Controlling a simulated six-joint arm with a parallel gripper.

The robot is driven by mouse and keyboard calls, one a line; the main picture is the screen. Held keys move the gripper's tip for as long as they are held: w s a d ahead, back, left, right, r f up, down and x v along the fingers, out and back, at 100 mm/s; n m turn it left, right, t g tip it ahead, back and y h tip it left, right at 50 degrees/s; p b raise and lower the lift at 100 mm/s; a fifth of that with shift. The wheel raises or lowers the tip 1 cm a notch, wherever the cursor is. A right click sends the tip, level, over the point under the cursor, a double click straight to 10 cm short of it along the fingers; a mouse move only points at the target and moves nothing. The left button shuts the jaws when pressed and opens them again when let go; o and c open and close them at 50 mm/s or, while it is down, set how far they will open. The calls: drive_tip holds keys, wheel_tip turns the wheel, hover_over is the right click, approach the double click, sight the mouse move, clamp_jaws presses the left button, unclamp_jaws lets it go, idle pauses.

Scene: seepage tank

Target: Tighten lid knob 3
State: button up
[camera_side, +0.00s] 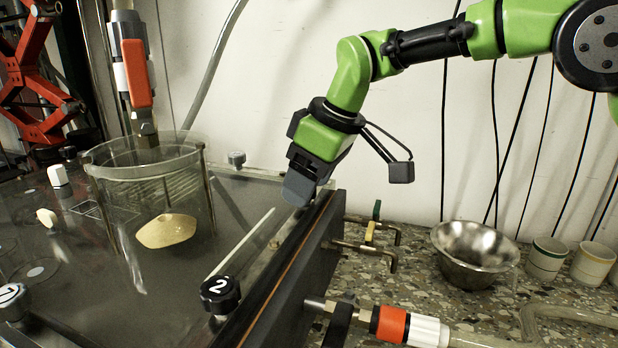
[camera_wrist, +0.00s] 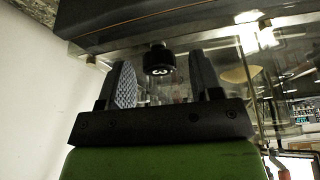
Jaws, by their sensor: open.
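My gripper (camera_side: 298,190) is tilted down over the right edge of the tank lid (camera_side: 240,205), towards its back corner. In the wrist view my gripper (camera_wrist: 160,76) is open, with textured fingers wide apart and nothing between the pads. A black knob (camera_wrist: 158,58) with a pale mark appears in the gap between the fingers, near their tips; the number is too small to read surely. In the side view no knob marked 3 shows; the fingers cover that part of the edge. Knob 2 (camera_side: 220,293) stands at the lid's front right, and knob 1 (camera_side: 12,298) at the front left.
A clear cylinder (camera_side: 165,185) stands on the lid, with an orange-handled valve (camera_side: 137,75) above it. Taps (camera_side: 372,235) and an orange hose fitting (camera_side: 390,323) stick out from the tank's right side. A metal bowl (camera_side: 470,255) and cups (camera_side: 546,257) stand on the counter.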

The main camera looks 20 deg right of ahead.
drive_tip(key=c, duration=0.9)
drive_tip(key=shift+c, duration=0.2)
drive_tip(key=shift+m, duration=0.3)
drive_tip(key=m, duration=0.2)
drive_tip(key=m+h, duration=0.1)
drive_tip(key=shift+s+a+m+t+h, duration=0.1)
drive_tip(key=shift+a+m+t+h, duration=0.05)
drive_tip(key=shift+m+t+h, duration=0.2)
drive_tip(key=m+h, duration=0.1)
drive_tip(key=m, duration=0.2)
drive_tip(key=shift+m, duration=0.35)
drive_tip(key=m+h, duration=0.1)
drive_tip(key=m, duration=0.2)
drive_tip(key=shift+a+m+h, duration=0.2)
drive_tip(key=shift+m+h, duration=0.15)
drive_tip(key=shift+m, duration=0.05)
drive_tip(key=shift+m+g+h, duration=0.45)
drive_tip(key=shift+m+h, duration=0.25)
drive_tip(key=shift+m, duration=1.3)
